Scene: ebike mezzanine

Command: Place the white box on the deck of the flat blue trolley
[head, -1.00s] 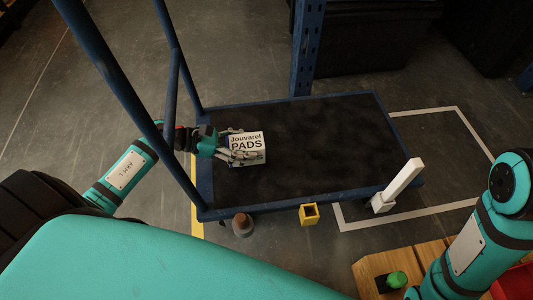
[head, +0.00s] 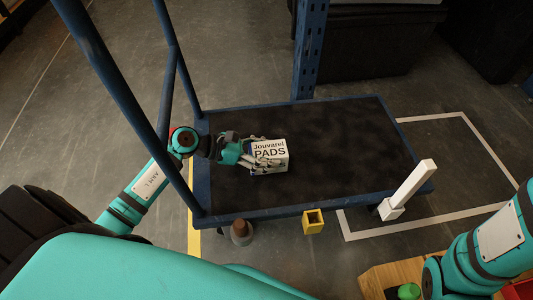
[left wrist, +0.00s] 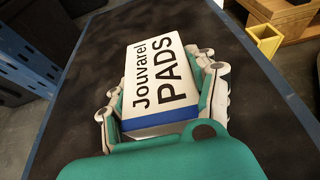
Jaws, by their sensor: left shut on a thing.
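The white box (head: 269,153), marked "Jouvarel PADS", is in my left gripper (head: 262,158) over the black deck (head: 345,135) of the flat blue trolley (head: 300,211). In the left wrist view the box (left wrist: 157,75) shows its white lettered face and a blue band along its lower edge. The fingers of my left gripper (left wrist: 165,100) close on it from both sides. The box's underside is hidden, so I cannot tell whether it touches the deck. My right arm shows at the lower right of the head view, but its gripper is out of the picture.
The trolley's blue handle frame (head: 120,90) rises at its left end, beside my left arm. A white post (head: 408,187) and a yellow square holder (head: 313,221) stand along its near edge. A blue rack upright (head: 308,50) stands behind. The rest of the deck is clear.

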